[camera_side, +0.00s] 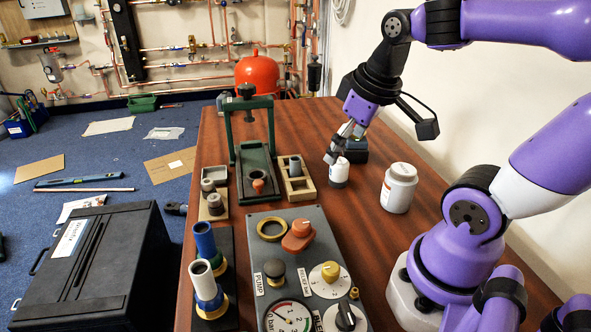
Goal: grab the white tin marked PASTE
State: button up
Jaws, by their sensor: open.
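A white lidded tin (399,190) stands upright on the brown table, right of my gripper; a sliver of orange-red marking shows at its left edge. No word PASTE can be read on it. A smaller white, round-topped piece with a dark lower band (339,172) stands to its left. I cannot tell for certain which is the PASTE tin. My gripper (341,152) is open and points down just behind and above the smaller white piece. I cannot tell whether they touch. Nothing shows between the fingers.
A dark blue-grey block (355,152) stands right behind the gripper. A wooden tray (302,192), a green press frame (238,180) and a grey panel with dials (325,250) fill the table's left and front. Bare table surrounds the white tin.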

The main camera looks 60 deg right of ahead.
jog(key=s+d+f+g, duration=0.1)
jog(key=s+d+g, duration=0.15)
jog(key=d, duration=0.55)
jog(key=m+g+y, duration=0.1)
send_over(403, 169)
jog(key=shift+a+f, duration=0.2)
jog(key=shift+f, duration=0.35)
jog(key=f, duration=0.4)
jog(key=shift+s+d+f, duration=0.25)
jog(key=shift+s, duration=0.15)
jog(key=f, duration=0.6)
jog(key=shift+w, duration=0.35)
jog(key=c, duration=1.3)
